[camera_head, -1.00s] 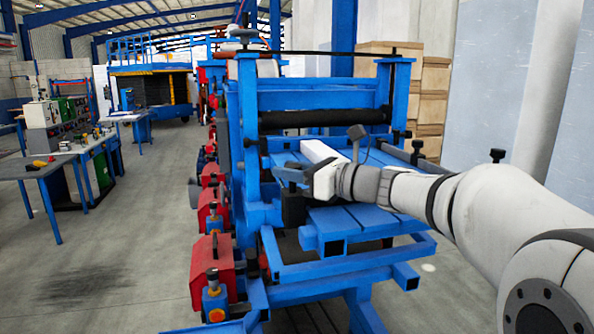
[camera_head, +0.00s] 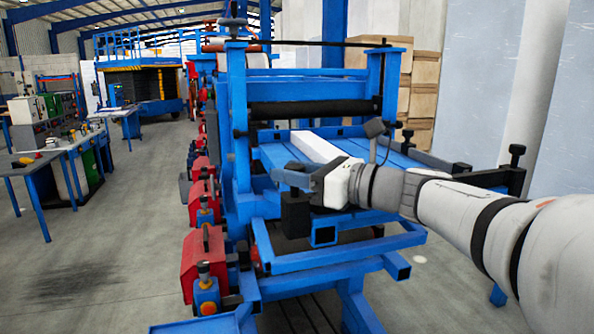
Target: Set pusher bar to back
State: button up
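A long white bar (camera_head: 315,147), which may be the pusher bar, lies on the blue slatted bed of the machine (camera_head: 272,154). It points back toward the dark roller. Its near end is hidden behind my gripper (camera_head: 283,178). My gripper reaches in from the right, above the near end of the bed, with its dark fingers pointing left. The fingers show nearly edge-on, so their opening and any contact with the bar cannot be made out. A black block (camera_head: 295,215) shows just below the fingers.
A blue frame with a dark roller (camera_head: 310,108) spans the bed behind my gripper. Red boxes (camera_head: 203,262) line the machine's left side. A black knob (camera_head: 517,150) stands at the right. Wooden crates (camera_head: 424,85) are behind. The floor at left is open up to the workbenches.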

jog(key=shift+o, duration=1.4)
jog(key=shift+d, duration=0.1)
jog(key=b+v, duration=0.1)
jog(key=v, duration=0.6)
jog(key=shift+s+d, duration=0.2)
jog(key=shift+d, duration=0.05)
jog(key=shift+r, duration=0.1)
